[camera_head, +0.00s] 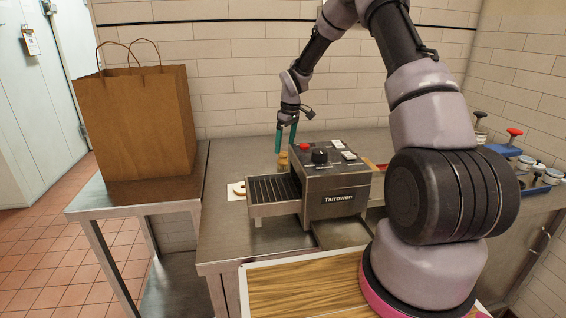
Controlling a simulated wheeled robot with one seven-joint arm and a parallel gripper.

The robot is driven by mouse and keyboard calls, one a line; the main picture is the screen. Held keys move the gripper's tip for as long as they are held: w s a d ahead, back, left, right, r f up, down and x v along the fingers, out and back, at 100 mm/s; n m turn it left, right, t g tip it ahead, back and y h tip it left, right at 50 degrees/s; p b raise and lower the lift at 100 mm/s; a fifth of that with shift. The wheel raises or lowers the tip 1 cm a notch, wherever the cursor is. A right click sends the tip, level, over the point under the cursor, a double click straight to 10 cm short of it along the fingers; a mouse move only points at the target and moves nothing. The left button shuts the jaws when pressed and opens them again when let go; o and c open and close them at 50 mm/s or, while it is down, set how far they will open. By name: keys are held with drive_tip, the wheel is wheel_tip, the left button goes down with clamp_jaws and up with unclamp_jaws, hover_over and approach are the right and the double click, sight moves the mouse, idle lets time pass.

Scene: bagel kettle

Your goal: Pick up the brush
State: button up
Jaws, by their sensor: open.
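My gripper (286,146) hangs behind the steel toaster machine, with its two teal fingers pointing down and apart. Just below the fingertips is a small amber-brown object (282,161), partly hidden by the machine. It may be the brush, but it is too small to tell. No other brush can be made out clearly. I cannot tell whether the fingers touch the amber-brown object or stay above it; nothing shows held between them.
The toaster machine (336,180) labelled Tarrowen, with its conveyor (272,190), stands on the steel counter (222,225). A bagel (239,188) lies on white paper at its left. A paper bag (138,125) stands farther left. Blue racks (535,190) with knobbed tools are at right.

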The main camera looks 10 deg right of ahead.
sight(283, 153)
drive_tip(key=shift+w+a+f, duration=0.15)
drive_tip(key=shift+w+f, duration=0.05)
drive_tip(key=shift+f, duration=1.15)
drive_tip(key=shift+w+a+f, duration=0.15)
drive_tip(key=shift+f, duration=1.15)
drive_tip(key=c, duration=1.5)
wheel_tip(283, 153, up, 10)
drive_tip(key=shift+r, duration=0.1)
